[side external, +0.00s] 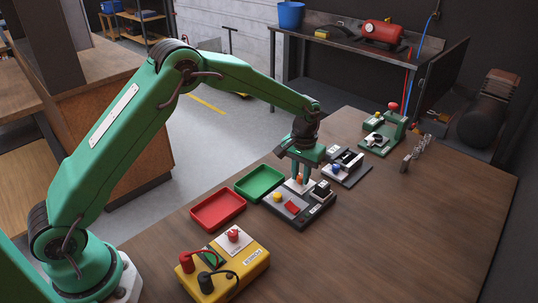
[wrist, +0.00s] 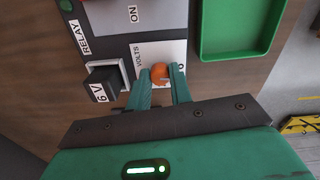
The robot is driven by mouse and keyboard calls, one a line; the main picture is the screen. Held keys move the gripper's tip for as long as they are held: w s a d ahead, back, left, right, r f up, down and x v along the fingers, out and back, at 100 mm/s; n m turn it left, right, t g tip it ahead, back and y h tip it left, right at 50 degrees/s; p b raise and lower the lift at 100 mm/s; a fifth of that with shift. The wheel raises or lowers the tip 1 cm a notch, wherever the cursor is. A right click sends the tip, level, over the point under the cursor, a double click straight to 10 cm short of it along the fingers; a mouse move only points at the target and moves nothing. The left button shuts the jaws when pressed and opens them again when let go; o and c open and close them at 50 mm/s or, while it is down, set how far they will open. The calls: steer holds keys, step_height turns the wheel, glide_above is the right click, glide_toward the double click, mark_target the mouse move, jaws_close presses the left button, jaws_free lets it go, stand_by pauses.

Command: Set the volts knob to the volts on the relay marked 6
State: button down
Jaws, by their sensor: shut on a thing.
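The orange volts knob (wrist: 160,73) sits on a white plate (wrist: 145,53) lettered VOLTS. My gripper (wrist: 161,77) is shut on the knob, one finger on each side. The knob's setting cannot be read, as the fingers and view hide most of the scale. The black relay (wrist: 102,84), marked 6 V, stands in a pale socket beside the plate, near the RELAY label. In the side external view my gripper (side external: 302,170) reaches down over the knob (side external: 299,179) on the dark panel (side external: 306,213), with the relay (side external: 321,188) just right of it.
The panel also bears a yellow button (side external: 277,197) and a red rocker (side external: 292,207). A green tray (side external: 259,183) and red tray (side external: 217,209) lie to its left. A yellow power box (side external: 250,263) is in front; another device (side external: 347,167) stands behind.

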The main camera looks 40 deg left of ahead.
mark_target(301, 176)
steer(key=shift+n, duration=0.5)
steer(key=c, duration=1.3)
jaws_free()
steer(key=shift+o, duration=0.2)
steer(key=shift+r, duration=3.95)
